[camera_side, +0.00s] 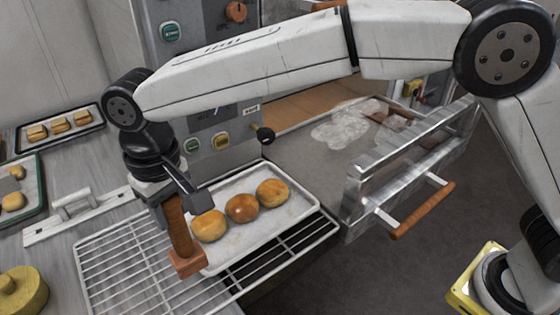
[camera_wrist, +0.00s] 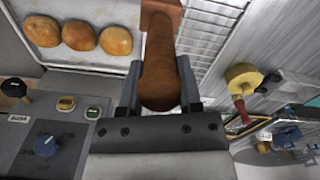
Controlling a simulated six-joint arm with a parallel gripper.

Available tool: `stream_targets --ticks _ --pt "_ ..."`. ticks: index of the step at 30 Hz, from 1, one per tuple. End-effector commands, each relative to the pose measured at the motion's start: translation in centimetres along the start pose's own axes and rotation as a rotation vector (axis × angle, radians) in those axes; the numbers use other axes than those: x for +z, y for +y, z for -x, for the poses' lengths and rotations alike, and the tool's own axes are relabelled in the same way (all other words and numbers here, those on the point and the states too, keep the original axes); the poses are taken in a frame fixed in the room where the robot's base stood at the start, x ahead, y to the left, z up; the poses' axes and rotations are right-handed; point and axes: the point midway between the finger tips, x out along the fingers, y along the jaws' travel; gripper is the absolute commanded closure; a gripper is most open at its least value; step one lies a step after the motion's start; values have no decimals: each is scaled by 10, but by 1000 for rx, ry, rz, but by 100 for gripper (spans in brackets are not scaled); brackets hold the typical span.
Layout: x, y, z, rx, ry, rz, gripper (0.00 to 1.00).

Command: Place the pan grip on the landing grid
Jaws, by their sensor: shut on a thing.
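The pan grip (camera_side: 180,228), a brown wooden handle with a reddish-brown block at its end, stands nearly upright in the side view. My gripper (camera_side: 186,200) is shut on its upper part. In the wrist view the pan grip (camera_wrist: 161,62) lies between the two fingers of my gripper (camera_wrist: 160,92). The landing grid (camera_side: 120,262) is a wire rack at the lower left. A baking tray (camera_side: 285,212) with three golden buns (camera_side: 242,208) lies over the grid. The block is at the tray's near left edge, over the grid; I cannot tell whether it touches either.
An open oven door (camera_side: 400,165) with a wooden handle stands to the right, beside a floury oven deck (camera_side: 300,140). Control knobs (camera_side: 221,141) are behind the tray. Trays of pastries (camera_side: 60,128) and a round yellow object (camera_side: 20,290) are at left. The grid's left part is bare.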

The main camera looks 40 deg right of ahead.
Motion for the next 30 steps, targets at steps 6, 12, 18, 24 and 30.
stream_targets --ticks 6,12,18,24,30 --pt "-21 -7 -20 1 -1 -1 100" --pt "-37 -12 -41 0 0 -1 100" --pt "-49 -16 -54 0 0 0 100" --pt "-52 -17 -57 -1 1 0 100" --pt "-53 -18 -60 0 0 0 100"
